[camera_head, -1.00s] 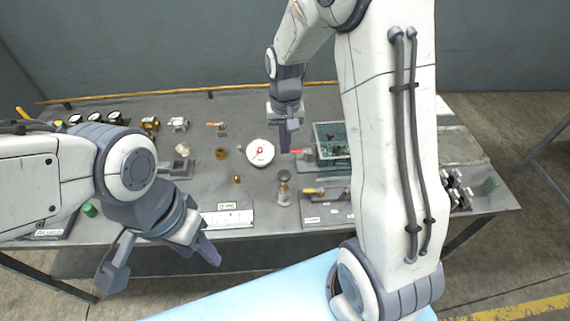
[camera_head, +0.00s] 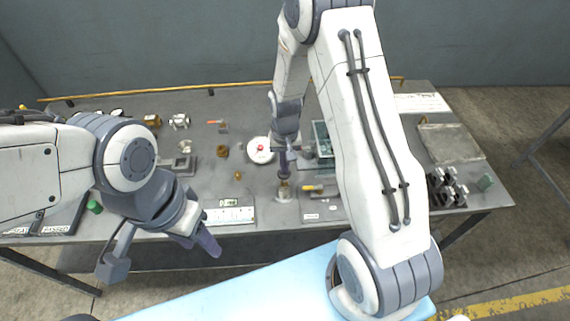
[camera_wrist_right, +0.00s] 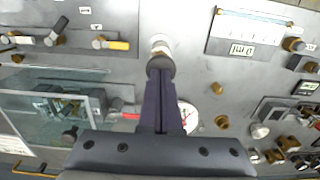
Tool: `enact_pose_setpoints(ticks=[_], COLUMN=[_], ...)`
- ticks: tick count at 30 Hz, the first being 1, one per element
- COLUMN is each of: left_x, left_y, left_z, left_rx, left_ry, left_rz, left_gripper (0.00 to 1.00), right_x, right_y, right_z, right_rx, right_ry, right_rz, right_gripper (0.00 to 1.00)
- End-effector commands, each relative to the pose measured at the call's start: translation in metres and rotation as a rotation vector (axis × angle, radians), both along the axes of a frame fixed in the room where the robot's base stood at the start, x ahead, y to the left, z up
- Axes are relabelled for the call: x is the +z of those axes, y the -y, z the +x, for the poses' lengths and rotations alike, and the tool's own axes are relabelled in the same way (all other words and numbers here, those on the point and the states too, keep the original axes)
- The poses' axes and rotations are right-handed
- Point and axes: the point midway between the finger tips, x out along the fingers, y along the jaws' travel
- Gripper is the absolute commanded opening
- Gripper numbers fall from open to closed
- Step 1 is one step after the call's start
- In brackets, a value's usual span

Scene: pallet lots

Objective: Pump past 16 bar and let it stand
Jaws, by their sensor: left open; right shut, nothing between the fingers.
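My right gripper (camera_head: 284,172) is shut and empty, fingers pointing down over a small metal fitting with a dark round cap (camera_head: 284,190). In the right wrist view the fingertips (camera_wrist_right: 160,80) line up with the cap (camera_wrist_right: 160,66); I cannot tell whether they touch it. The round white gauge (camera_head: 259,149) with red on its face lies behind; its reading is too small to tell. The gauge (camera_wrist_right: 188,115) is partly hidden by the fingers in the wrist view. A clear-walled tank (camera_head: 321,135) stands to the right, partly hidden by my arm. My left gripper (camera_head: 200,243) is open before the table's front edge.
A yellow-handled part (camera_head: 312,188) lies right of the fitting, and a white labelled strip (camera_head: 236,216) lies to its left. Brass fittings (camera_head: 223,151) stand left of the gauge. Black clamps (camera_head: 446,188) and a grey plate (camera_head: 450,143) are at the right.

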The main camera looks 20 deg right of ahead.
Motion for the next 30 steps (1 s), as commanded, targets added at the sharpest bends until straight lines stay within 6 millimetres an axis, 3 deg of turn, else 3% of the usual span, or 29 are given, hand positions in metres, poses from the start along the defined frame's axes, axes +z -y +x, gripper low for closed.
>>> enact_pose_setpoints(ticks=[9,19,25,30], left_x=[-0.029,-0.027,-0.017,0.007], left_y=[0.0,0.0,0.0,0.0], left_z=[0.0,0.0,0.0,0.0], left_rx=[0.005,0.005,0.004,0.0], left_ry=[0.0,0.0,0.0,0.0], left_rz=[0.0,0.0,0.0,0.0], left_gripper=[0.5,0.5,0.5,0.5], right_x=[-0.037,-0.038,-0.026,0.004], right_y=[0.0,0.0,0.0,-0.001], right_z=[0.0,-0.001,-0.001,-0.001], right_rx=[0.0,0.0,0.0,0.001], right_ry=[0.0,-0.003,-0.003,0.001], right_rz=[0.0,0.0,0.0,0.0], right_gripper=[0.0,0.0,0.0,0.0])
